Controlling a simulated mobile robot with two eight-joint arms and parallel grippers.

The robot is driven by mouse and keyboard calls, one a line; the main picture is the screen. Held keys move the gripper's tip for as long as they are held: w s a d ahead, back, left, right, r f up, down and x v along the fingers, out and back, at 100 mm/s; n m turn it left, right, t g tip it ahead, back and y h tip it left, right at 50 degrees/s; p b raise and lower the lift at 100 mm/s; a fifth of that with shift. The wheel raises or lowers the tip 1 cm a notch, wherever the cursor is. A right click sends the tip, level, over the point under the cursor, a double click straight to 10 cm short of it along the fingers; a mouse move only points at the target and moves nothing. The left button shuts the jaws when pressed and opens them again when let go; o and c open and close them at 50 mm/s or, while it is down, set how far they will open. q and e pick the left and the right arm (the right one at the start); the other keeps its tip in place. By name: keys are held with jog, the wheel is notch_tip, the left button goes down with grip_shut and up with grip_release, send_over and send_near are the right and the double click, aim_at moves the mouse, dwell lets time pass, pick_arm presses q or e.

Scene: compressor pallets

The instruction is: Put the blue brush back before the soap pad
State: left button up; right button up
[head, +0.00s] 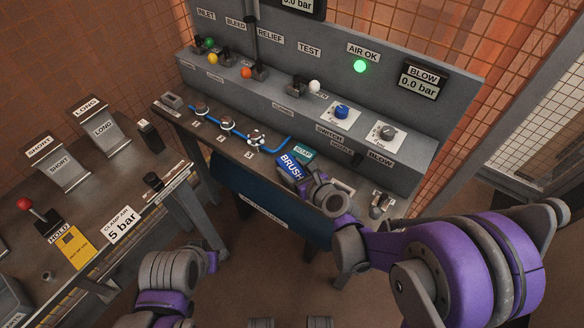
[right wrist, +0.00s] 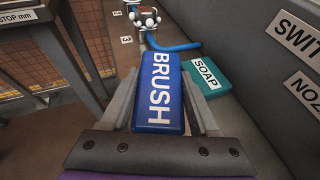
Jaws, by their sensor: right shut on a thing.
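The blue brush (head: 290,166), a block with BRUSH in white on its top, is between the fingers of my right gripper (head: 303,182). In the right wrist view the brush (right wrist: 157,88) points away from the gripper, with one finger on each side. The teal soap pad (head: 303,151) lies on the bench ledge just beyond the brush. In the right wrist view the soap pad (right wrist: 208,76) is right of the brush, with a finger partly in front of it. Whether the brush touches the ledge is unclear. My left gripper (head: 212,260) is low, away from the bench; its fingers are unclear.
A blue hose (head: 226,139) with several numbered fittings runs along the ledge left of the brush. The grey panel (head: 330,130) with valves and knobs rises behind. A side table (head: 125,165) with SHORT and LONG holders stands at left. Floor is open between.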

jog(key=shift+f, duration=0.2)
jog(key=o, duration=1.5)
jog(key=shift+c, duration=0.2)
jog(key=shift+r, duration=0.1)
